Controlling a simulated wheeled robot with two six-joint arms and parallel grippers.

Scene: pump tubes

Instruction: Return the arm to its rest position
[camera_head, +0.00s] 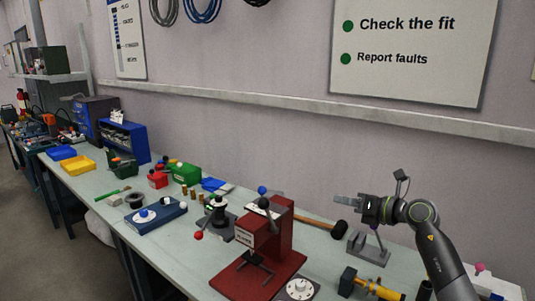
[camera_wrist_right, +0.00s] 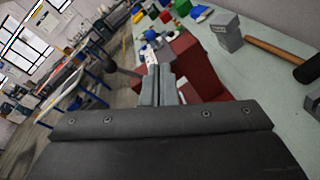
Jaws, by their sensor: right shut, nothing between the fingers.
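My right gripper (camera_head: 348,200) is shut and empty, held above the bench at the right, with its fingers pointing left. Its closed fingers also show in the right wrist view (camera_wrist_right: 159,88), in front of the red press. My right arm (camera_head: 440,255) comes in from the lower right. My left gripper and arm do not show in either view.
Below and left of the gripper stands a red press (camera_head: 268,235) on the bench (camera_head: 205,255). A hammer (camera_head: 337,229), a grey bracket (camera_head: 370,249) and a yellow-handled tool (camera_head: 372,287) lie close under the arm. A blue fixture (camera_head: 170,212) sits further left. The air around the gripper is clear.

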